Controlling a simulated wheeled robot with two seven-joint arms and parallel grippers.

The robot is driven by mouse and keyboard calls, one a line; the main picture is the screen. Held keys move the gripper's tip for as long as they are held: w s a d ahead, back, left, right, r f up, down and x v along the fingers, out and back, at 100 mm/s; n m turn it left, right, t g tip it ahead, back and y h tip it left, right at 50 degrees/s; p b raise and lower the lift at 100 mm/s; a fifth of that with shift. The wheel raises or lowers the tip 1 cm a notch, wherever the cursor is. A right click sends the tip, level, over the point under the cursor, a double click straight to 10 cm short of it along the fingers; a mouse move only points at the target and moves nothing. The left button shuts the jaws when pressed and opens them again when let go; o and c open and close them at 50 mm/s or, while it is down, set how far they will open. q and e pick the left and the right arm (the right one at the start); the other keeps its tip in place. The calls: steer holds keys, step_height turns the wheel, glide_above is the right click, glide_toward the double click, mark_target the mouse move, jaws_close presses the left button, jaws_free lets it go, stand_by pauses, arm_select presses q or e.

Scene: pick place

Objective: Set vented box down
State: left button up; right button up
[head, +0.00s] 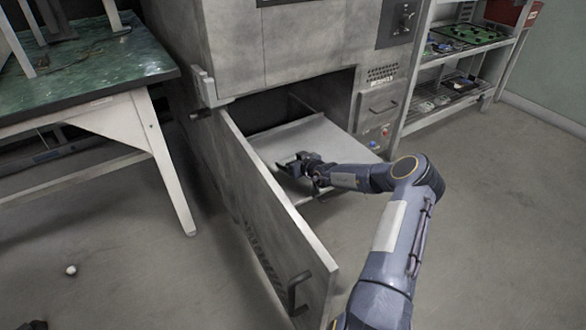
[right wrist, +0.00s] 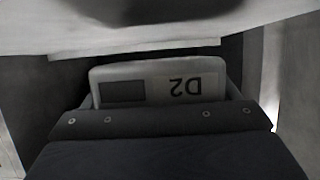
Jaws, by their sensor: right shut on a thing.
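My right gripper (head: 290,166) reaches into the open lower compartment of the grey cabinet, low over a pale flat shelf (head: 318,138). In the right wrist view it is shut on a light grey piece with an upside-down "D2" label and a dark rectangle, which I take to be the vented box (right wrist: 152,70). Most of the box is hidden. In the head view it cannot be told apart from the dark gripper. I cannot tell whether it touches the shelf.
The open cabinet door (head: 270,215) stands just left of my right arm. A green-topped table (head: 95,75) is at the left, and a shelf rack (head: 500,40) at the back right. The floor at the right is clear. A small white ball (head: 71,270) lies at the lower left.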

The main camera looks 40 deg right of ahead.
step_height(320, 180, down, 2)
steer(key=shift+b, duration=0.3)
arm_select(q)
steer(key=shift+f, duration=0.65)
arm_select(e)
steer(key=shift+r, duration=0.2)
steer(key=shift+f, duration=0.1)
arm_select(q)
steer(key=shift+r+p, duration=0.1)
steer(key=shift+p, duration=0.2)
arm_select(e)
steer(key=shift+f, duration=0.55)
steer(key=o, duration=1)
steer(key=shift+c, duration=0.2)
steer(key=shift+r, duration=0.1)
